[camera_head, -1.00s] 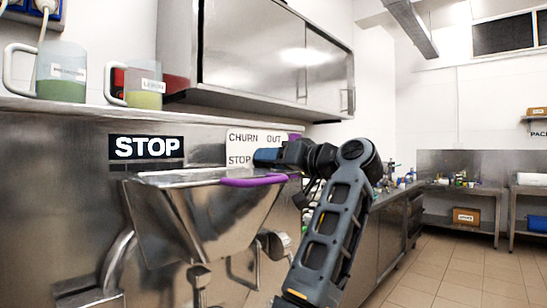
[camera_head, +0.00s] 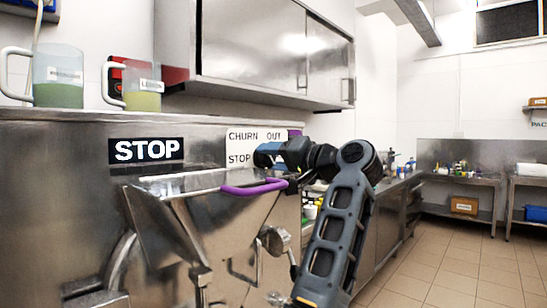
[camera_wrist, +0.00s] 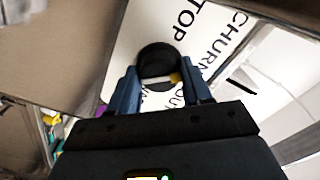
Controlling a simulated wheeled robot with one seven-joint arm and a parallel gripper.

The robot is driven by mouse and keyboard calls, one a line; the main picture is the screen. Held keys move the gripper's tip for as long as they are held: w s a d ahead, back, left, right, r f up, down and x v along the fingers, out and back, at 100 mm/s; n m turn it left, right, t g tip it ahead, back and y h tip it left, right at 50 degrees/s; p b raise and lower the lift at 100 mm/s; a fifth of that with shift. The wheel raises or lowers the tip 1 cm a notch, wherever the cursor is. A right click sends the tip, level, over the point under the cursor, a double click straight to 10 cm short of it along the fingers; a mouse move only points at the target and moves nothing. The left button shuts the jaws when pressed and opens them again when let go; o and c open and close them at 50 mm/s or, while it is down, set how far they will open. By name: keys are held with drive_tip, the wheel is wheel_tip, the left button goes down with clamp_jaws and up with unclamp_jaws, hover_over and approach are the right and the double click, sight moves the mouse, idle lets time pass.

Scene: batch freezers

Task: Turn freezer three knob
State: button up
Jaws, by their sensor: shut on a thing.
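The round black knob (camera_wrist: 158,58) sits on a white panel (camera_wrist: 128,48) lettered CHURN, OUT and STOP. A small yellow mark (camera_wrist: 175,78) shows at the knob's lower right in the wrist view. My gripper (camera_wrist: 162,85) is shut on the knob, one blue finger on each side. In the head view my gripper (camera_head: 264,153) reaches the panel (camera_head: 243,137) from the right and hides the knob. The freezer's display (camera_head: 146,150) reads STOP. No freezer number is readable.
A steel hopper with a purple handle (camera_head: 253,187) juts out just below my gripper. Two jugs (camera_head: 58,82) (camera_head: 143,88) stand on the ledge, and a wall cabinet (camera_head: 255,50) hangs above. A steel counter (camera_head: 385,235) is behind my arm. Open tiled floor (camera_head: 445,265) lies right.

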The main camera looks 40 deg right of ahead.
drive_tip(key=o, duration=0.9)
drive_tip(key=shift+a+r, duration=0.1)
drive_tip(key=shift+o, duration=0.8)
drive_tip(key=shift+w, duration=0.15)
drive_tip(key=s+b, duration=0.1)
drive_tip(key=s, duration=0.7)
drive_tip(key=shift+d, duration=0.2)
